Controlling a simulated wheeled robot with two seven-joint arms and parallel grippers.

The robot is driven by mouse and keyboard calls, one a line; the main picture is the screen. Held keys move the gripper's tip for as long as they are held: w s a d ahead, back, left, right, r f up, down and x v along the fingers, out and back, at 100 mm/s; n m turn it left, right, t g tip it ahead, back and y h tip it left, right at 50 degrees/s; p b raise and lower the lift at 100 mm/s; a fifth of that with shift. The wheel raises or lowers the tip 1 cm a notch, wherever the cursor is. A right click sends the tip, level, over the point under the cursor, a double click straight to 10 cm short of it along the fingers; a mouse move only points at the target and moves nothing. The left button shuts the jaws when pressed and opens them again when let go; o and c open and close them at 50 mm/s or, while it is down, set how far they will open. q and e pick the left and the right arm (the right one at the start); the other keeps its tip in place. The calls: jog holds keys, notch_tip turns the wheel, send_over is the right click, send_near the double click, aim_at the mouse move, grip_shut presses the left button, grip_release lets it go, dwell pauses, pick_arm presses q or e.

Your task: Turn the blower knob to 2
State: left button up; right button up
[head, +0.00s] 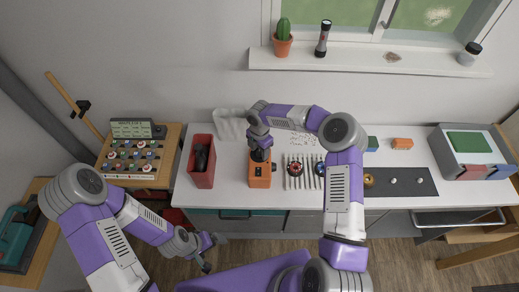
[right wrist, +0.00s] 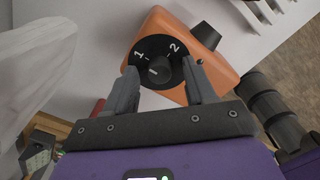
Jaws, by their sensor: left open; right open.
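The orange blower (head: 260,177) stands on the white worktop near its front. In the right wrist view its black round knob (right wrist: 157,57) shows the white numerals 1 and 2. A short white mark sits low on the knob, and which numeral it points to is unclear. My right gripper (right wrist: 162,74) is open, with one finger on each side of the knob's lower part; I cannot tell whether they touch it. In the head view my right gripper (head: 260,151) is over the blower's far end and hides the knob. My left gripper (head: 209,253) is open and empty in front of the worktop.
A red bin (head: 201,172) holding a dark object stands left of the blower. A rack with several tools (head: 303,172) is close on the right. A grey drawer box (head: 470,150) stands at the far right. A wooden side table (head: 167,160) is at left.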

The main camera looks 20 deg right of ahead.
jog(key=shift+c, duration=0.2)
grip_shut()
jog(key=m+b, duration=0.3)
jog(key=m, duration=0.1)
jog(key=shift+f, duration=0.1)
jog(key=m+b, duration=0.2)
jog(key=m, duration=0.2)
jog(key=m+b, duration=0.2)
jog(key=m, duration=0.3)
jog(key=m+b, duration=0.1)
jog(key=m, duration=0.3)
jog(key=shift+m, duration=0.4)
